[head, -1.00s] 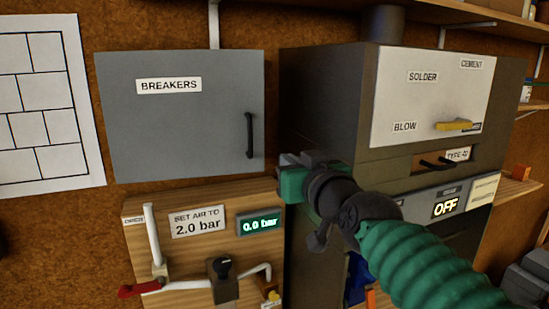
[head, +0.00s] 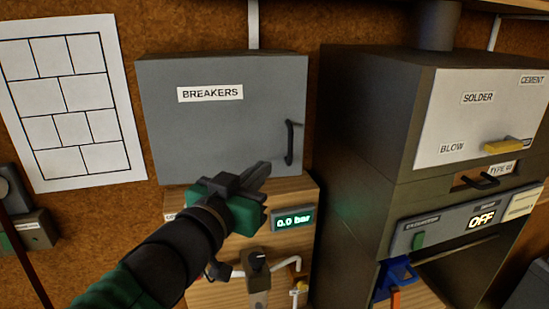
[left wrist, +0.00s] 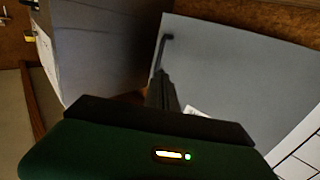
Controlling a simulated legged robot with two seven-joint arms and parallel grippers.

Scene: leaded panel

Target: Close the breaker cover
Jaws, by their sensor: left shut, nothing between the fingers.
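The grey breaker cover (head: 215,130), labelled BREAKERS, hangs on the back wall in the head view. Its face looks flat against its box, with no open gap that I can see. Its black handle (head: 290,143) is upright near the right edge. My left gripper (head: 262,174) is shut and empty in front of the cover's lower edge, left of and below the handle. In the left wrist view the shut fingers (left wrist: 161,88) point toward the handle (left wrist: 163,50) on the grey cover (left wrist: 225,75). Whether they touch the cover is unclear. My right gripper is not in view.
A dark cabinet (head: 365,120) with a pale front stands close on the right. Below the cover is a wooden board with a 0.0 bar display (head: 294,219), a valve (head: 257,272) and pipes. A paper pattern (head: 70,105) hangs at the left.

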